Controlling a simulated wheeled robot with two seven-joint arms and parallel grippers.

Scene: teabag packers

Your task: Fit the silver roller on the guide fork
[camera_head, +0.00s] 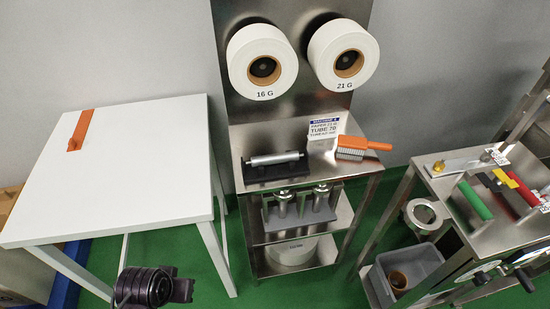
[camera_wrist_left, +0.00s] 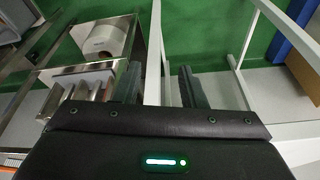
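A silver roller (camera_head: 275,159) lies level on a black holder (camera_head: 277,173) on the steel machine's top shelf. I cannot tell whether this holder is the guide fork, and no other part is clearly a fork. My left gripper shows as a dark wrist and fingers (camera_head: 180,287) at the bottom of the head view, low in front of the machine and well apart from the roller. In the left wrist view its two fingers (camera_wrist_left: 161,84) are spread with nothing between them. My right gripper is not in view.
Two white paper rolls hang above the shelf (camera_head: 235,140). An orange-handled brush (camera_head: 362,147) lies right of the roller. A white table (camera_head: 140,160) with an orange piece (camera_head: 80,130) stands left. A right bench holds green (camera_head: 474,199) and red rollers (camera_head: 523,189).

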